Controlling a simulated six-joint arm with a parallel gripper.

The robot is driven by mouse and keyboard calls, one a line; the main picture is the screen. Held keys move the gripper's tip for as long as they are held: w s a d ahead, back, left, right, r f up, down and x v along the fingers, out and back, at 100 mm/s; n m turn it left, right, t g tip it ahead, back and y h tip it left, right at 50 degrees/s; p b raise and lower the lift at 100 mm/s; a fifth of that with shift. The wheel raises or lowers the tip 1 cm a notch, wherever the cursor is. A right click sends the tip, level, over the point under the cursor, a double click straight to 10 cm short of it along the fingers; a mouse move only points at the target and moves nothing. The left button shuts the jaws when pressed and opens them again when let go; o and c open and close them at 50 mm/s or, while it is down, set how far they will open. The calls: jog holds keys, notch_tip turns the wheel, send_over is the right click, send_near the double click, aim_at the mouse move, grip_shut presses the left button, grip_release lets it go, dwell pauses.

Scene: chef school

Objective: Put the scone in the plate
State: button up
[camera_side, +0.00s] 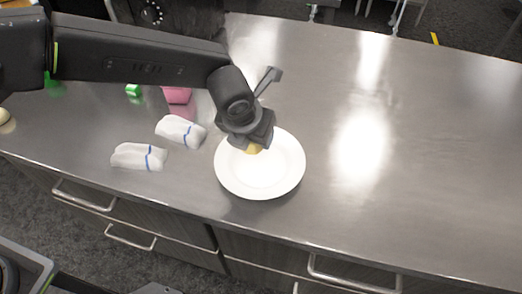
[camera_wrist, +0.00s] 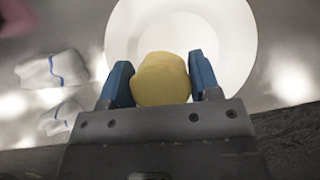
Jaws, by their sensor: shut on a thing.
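The scone (camera_wrist: 162,80) is a pale yellow lump held between the two blue fingertips of my gripper (camera_wrist: 160,84) in the wrist view. In the side view only a small part of the scone (camera_side: 253,149) shows beneath my gripper (camera_side: 252,142). The white round plate (camera_side: 262,185) lies on the steel counter. My gripper and the scone are over the back part of the plate in the side view. The plate (camera_wrist: 225,35) fills the upper middle of the wrist view behind the scone. Whether the scone touches the plate cannot be told.
Two white cloths with blue stripes (camera_side: 139,157) (camera_side: 181,131) lie left of the plate. A pink item (camera_side: 177,95) and a green item (camera_side: 133,90) sit farther back. The steel counter (camera_side: 430,150) is clear to the right.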

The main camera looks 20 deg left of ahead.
aim_at(261, 161)
jog(key=shift+s+d+f, duration=0.15)
jog(key=shift+d+f, duration=0.4)
jog(key=shift+d, duration=0.3)
jog(key=shift+d+f, duration=0.1)
jog(key=shift+f, duration=1.95)
jog(key=shift+f, duration=0.15)
jog(key=o, duration=0.9)
jog(key=v, duration=1.2)
jog(key=shift+r, duration=0.25)
